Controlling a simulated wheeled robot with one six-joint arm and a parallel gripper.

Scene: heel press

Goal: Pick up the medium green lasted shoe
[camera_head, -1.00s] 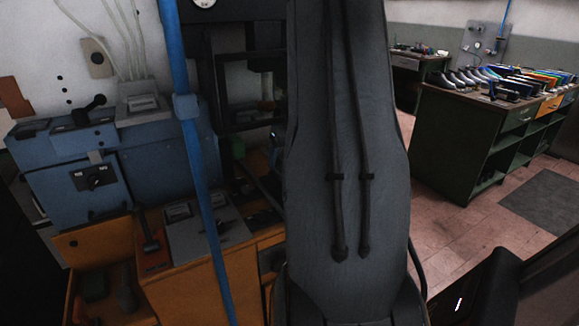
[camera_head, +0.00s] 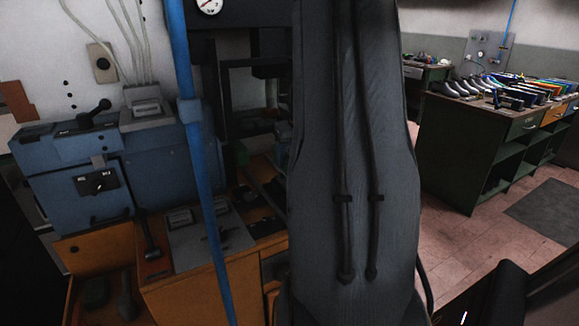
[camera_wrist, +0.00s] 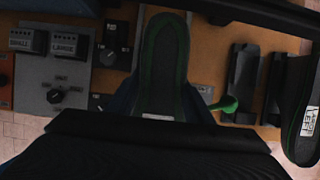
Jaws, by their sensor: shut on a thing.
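In the wrist view, a dark shoe form with a green edge (camera_wrist: 165,65) lies along the picture's middle, its rounded end pointing up. Its near end goes behind the dark body of my gripper (camera_wrist: 163,124), which spans the bottom of the view. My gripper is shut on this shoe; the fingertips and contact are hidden. In the head view my dark arm hides the gripper and shoe.
An orange-brown bench (camera_head: 200,288) carries grey control panels (camera_wrist: 62,75) and dark pieces (camera_wrist: 245,80). A dark green-edged piece with a white label (camera_wrist: 308,120) is close at right. A blue post (camera_head: 200,165) stands left of my arm.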

